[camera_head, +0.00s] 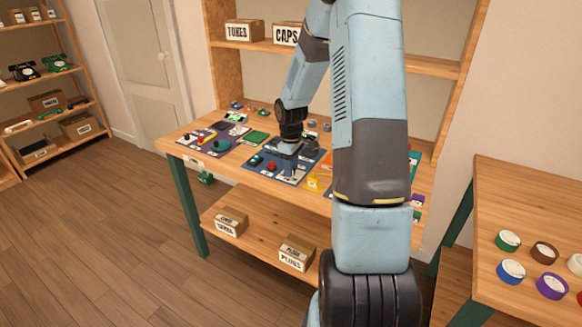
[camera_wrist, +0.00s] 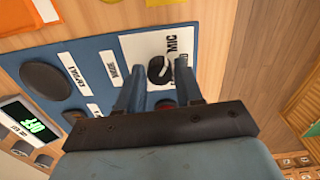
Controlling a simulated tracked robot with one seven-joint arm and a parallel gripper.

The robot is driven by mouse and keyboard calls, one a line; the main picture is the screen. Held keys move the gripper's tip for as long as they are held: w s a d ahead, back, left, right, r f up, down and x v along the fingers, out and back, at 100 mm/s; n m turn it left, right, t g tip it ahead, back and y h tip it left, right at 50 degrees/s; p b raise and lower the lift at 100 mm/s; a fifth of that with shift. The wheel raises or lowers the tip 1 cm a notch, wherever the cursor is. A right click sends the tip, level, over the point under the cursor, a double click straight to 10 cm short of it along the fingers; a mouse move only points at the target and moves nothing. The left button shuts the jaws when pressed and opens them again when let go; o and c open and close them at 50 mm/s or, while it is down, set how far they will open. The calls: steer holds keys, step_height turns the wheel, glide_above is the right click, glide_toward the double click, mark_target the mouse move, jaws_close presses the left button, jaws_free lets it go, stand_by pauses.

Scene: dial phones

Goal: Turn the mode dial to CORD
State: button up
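A dark round dial with a pale mark (camera_wrist: 160,70) sits on a white panel (camera_wrist: 133,45) of the blue board, in the wrist view. "MIC" is printed beside it; a second label is partly covered, and I cannot read CORD. My gripper (camera_wrist: 160,77) is open, with its two fingers apart and pointing at the dial from either side in the picture. I cannot tell whether they touch it. In the head view my gripper (camera_head: 288,150) is low over the blue board (camera_head: 262,174), and the dial cannot be made out there.
A larger dark disc (camera_wrist: 45,78) and white labels lie on the same board. A display with green digits (camera_wrist: 32,124) is at the left. A purple mat (camera_head: 205,147) lies left of the board.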

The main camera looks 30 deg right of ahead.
jaws_close()
steer(key=m, duration=0.5)
steer(key=shift+m, duration=0.3)
steer(key=m, duration=0.5)
stand_by(0.6)
steer(key=shift+o, duration=2)
jaws_free()
